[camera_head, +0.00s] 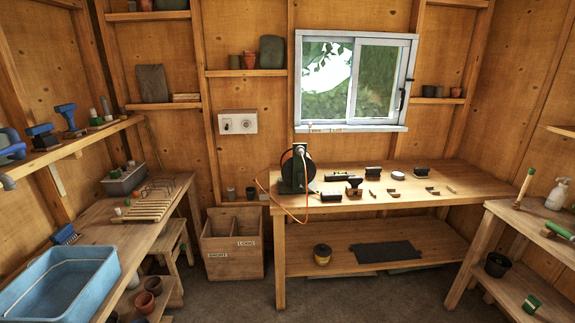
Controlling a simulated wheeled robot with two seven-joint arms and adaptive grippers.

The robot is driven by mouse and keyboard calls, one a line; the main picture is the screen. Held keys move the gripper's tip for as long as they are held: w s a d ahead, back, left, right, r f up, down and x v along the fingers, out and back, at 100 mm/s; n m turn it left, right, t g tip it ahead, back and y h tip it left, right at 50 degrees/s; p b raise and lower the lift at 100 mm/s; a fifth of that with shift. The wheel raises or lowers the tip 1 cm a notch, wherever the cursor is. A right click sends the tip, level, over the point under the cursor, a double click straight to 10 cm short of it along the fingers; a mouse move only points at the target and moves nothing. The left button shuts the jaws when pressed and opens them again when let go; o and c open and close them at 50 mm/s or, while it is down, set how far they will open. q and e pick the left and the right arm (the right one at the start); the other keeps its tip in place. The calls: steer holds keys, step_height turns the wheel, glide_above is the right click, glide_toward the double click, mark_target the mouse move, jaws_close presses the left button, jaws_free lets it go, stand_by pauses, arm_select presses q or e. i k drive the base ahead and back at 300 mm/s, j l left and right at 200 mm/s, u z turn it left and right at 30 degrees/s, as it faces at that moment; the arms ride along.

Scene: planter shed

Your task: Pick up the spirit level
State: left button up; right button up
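I cannot pick out the spirit level for certain at this size. A long, low dark bar (339,177) lies on the workbench (440,184) under the window, just right of the cable reel, but its details are too small to name it. Several small dark tools lie near it, among them a dark block (374,172) and a tool with a brown top (354,186). Neither of my grippers shows in this view.
A cable reel (296,170) with an orange cord stands at the bench's left end. A blue tub (62,285) sits on the left bench. A wooden bin (233,243) stands on the floor. A spray bottle (558,194) stands on the right bench. The middle floor is partly clear.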

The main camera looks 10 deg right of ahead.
mark_target(337, 176)
steer(key=i+z, duration=0.65)
steer(key=i, duration=0.15)
steer(key=i+l+z, duration=0.25)
steer(key=i, duration=0.15)
steer(key=i+z, duration=0.3)
steer(key=i+l+u, duration=0.2)
steer(key=i+l, duration=0.5)
steer(key=i+l+u, duration=0.2)
steer(key=l, duration=0.8)
steer(key=l+u, duration=0.2)
steer(key=l, duration=0.8)
